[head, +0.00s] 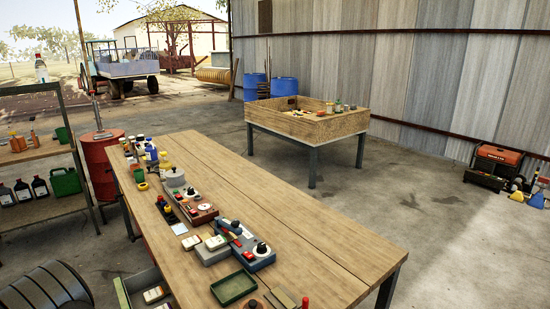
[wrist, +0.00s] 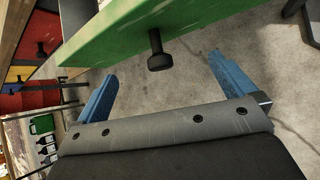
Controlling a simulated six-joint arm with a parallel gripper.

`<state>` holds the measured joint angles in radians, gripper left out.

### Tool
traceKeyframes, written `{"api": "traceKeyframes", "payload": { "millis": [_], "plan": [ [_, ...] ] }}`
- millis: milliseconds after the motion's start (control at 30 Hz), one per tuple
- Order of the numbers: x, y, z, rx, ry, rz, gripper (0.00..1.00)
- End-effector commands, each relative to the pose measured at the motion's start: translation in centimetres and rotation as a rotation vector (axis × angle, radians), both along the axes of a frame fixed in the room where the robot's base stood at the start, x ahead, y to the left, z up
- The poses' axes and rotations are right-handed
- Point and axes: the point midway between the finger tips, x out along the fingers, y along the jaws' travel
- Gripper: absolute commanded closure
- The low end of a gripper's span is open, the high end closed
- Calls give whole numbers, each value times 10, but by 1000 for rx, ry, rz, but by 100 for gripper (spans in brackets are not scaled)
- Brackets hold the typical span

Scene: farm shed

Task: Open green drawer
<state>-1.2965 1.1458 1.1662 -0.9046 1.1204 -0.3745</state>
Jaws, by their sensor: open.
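The green drawer's front (wrist: 135,30) crosses the top of the wrist view at a slant. A dark round knob (wrist: 159,61) sticks out from it. My gripper (wrist: 163,66) is open, with one blue finger on each side of the knob and clear gaps to both. Nothing is between the fingers except the knob in line of sight; I cannot tell its depth relative to the fingertips. In the head view, a drawer with a greenish edge (head: 122,294) stands pulled out beside the table at the lower left, with small items inside. My gripper is not in the head view.
The wooden table (head: 305,240) carries bottles, boxes and a green tray (head: 234,287). A shelf (head: 38,153) stands at the left. The concrete floor around is mostly clear.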

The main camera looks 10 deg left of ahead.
Motion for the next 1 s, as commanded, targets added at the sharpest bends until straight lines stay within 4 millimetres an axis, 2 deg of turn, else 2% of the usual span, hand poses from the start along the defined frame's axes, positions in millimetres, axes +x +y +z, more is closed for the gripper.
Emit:
{"api": "traceKeyframes", "payload": {
  "millis": [533,1000],
  "plan": [
    [-29,10,30,0,1,-1,0],
    [-27,10,29,-1,1,-2,0]
  ]
}}
